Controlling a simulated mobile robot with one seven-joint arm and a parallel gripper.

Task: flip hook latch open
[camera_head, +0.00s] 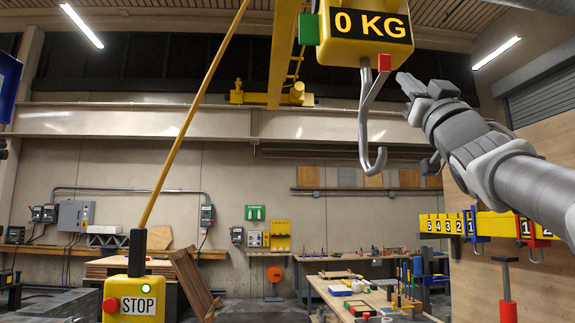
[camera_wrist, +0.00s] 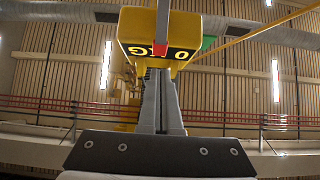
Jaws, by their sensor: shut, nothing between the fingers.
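The grey hook (camera_head: 366,120) hangs below the yellow crane block (camera_head: 366,32) that reads "0 KG". A red latch piece (camera_head: 384,63) sits at the upper right of the hook's shaft. My gripper (camera_head: 402,78) is shut and empty, its tips just right of and below the red piece. In the wrist view my fingers (camera_wrist: 158,75) lie together and point at the yellow block (camera_wrist: 140,30). The grey hook shaft (camera_wrist: 163,18) and the red piece (camera_wrist: 161,58) line up with the fingertips there. I cannot tell whether the tips touch the red piece.
A yellow pole (camera_head: 190,115) slants up from a control box (camera_head: 135,298) marked STOP, at left. A numbered yellow rack (camera_head: 485,225) is on the wooden wall at right. Workbenches stand below and behind. The air left of the hook is free.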

